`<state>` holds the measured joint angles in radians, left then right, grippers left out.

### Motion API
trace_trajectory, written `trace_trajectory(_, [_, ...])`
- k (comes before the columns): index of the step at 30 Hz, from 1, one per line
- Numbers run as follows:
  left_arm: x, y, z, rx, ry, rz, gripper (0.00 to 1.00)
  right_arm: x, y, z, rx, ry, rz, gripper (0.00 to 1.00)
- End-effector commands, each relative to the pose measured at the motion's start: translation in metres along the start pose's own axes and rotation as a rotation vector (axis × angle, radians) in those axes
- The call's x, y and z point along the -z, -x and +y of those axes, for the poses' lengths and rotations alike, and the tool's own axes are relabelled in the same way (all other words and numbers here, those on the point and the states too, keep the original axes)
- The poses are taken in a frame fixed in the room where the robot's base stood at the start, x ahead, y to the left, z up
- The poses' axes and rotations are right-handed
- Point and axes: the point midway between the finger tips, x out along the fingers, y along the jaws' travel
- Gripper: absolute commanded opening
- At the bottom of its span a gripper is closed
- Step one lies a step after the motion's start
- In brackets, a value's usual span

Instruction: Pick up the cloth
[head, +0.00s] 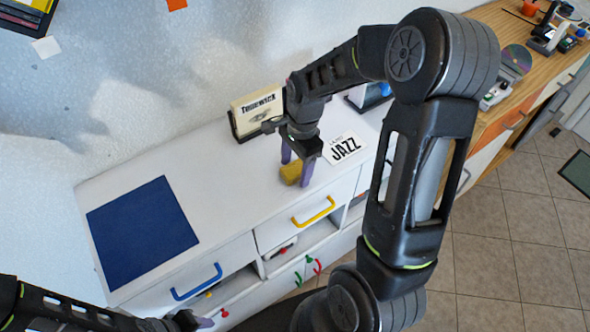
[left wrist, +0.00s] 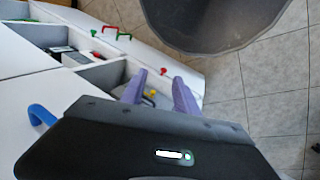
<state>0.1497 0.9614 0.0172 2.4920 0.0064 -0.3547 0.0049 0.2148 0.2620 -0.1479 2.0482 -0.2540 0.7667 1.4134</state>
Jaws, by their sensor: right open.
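A small yellow piece (head: 291,173), which looks like the cloth, lies on the white cabinet top near its front edge. My right gripper (head: 297,168) points down over it, with its purple fingers apart on either side of the yellow piece; I cannot tell whether they touch it. Part of the yellow piece is hidden by the fingers. My left gripper is low at the bottom edge of the head view (head: 200,320). In the left wrist view its purple fingers (left wrist: 158,82) are apart with nothing between them, in front of the cabinet's drawers.
A flat dark blue square (head: 143,230) lies on the cabinet top (head: 225,190) at left. Drawers with yellow (head: 313,212) and blue (head: 196,283) handles face the floor.

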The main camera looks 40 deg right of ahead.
Motion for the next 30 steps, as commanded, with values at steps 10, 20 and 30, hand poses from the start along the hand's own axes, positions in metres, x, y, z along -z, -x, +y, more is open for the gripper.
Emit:
trace_trajectory(10, [0.0000, 0.0000, 0.0001, 0.000, 0.000, 0.000, 0.36, -0.0001, 0.0003, -0.0001, 0.000, 0.000, 0.000, 0.66])
trace_trajectory(20, [0.0000, 0.0000, 0.0001, 0.000, 0.000, 0.000, 0.36, -0.0001, 0.0003, -0.0001, 0.000, 0.000, 0.000, 0.39])
trace_trajectory(30, [0.0000, 0.0000, 0.0001, 0.000, 0.000, 0.000, 0.36, -0.0001, 0.0003, -0.0001, 0.000, 0.000, 0.000, 0.11])
